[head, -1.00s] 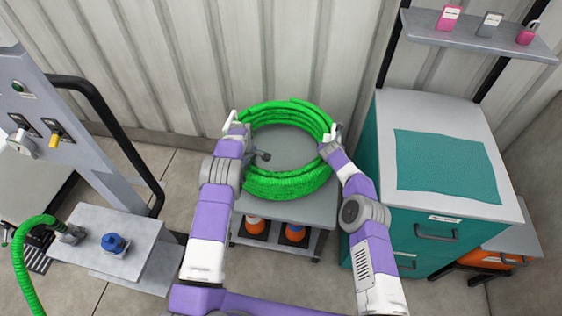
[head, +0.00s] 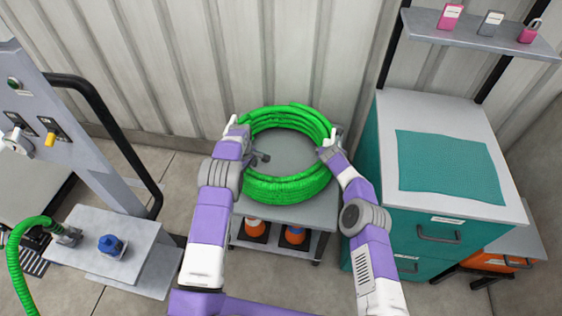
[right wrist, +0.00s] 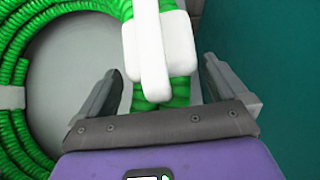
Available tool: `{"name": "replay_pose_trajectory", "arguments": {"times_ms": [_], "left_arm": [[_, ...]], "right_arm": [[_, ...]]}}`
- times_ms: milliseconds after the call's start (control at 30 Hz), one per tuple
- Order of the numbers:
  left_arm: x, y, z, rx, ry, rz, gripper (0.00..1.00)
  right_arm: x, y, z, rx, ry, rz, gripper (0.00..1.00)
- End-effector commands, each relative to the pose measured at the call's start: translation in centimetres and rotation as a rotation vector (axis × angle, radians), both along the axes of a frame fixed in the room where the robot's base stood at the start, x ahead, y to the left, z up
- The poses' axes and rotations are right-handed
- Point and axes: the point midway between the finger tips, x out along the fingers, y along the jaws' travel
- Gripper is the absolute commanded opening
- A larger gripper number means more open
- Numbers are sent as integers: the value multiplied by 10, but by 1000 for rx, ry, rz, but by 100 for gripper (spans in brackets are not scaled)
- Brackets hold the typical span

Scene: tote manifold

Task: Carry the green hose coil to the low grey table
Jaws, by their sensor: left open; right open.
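The green hose coil (head: 288,190) lies flat, in several stacked turns, on a low grey table (head: 318,212) by the wall. White handle-like pieces are on its left and right sides. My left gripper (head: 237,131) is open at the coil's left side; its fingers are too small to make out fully. My right gripper (head: 331,143) is open at the right side. In the right wrist view, its fingers (right wrist: 160,80) stand apart either side of the white handle (right wrist: 151,55) and the green turns beneath, with visible gaps.
Orange cones (head: 295,234) sit on the table's lower shelf. A teal cabinet (head: 440,235) stands close on the right, under a wall shelf (head: 470,37). At left are a grey panel (head: 60,110), a black rail (head: 128,155) and a bench with a blue fitting (head: 110,244).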

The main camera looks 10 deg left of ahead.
Motion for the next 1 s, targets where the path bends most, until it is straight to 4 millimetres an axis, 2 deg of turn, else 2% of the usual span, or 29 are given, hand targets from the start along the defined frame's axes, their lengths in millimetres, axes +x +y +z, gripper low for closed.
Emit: {"name": "replay_pose_trajectory", "arguments": {"times_ms": [300,500,667,1000], "left_arm": [[1,0,69,2,-8,1,100],[1,1,99,3,-5,1,100],[0,1,108,4,-4,1,100],[0,1,108,3,-4,1,100]], "right_arm": [[0,1,1,3,-1,0,100],[0,1,1,3,-1,0,100],[0,2,2,3,-2,1,100],[-10,5,15,-1,-6,9,100]]}}
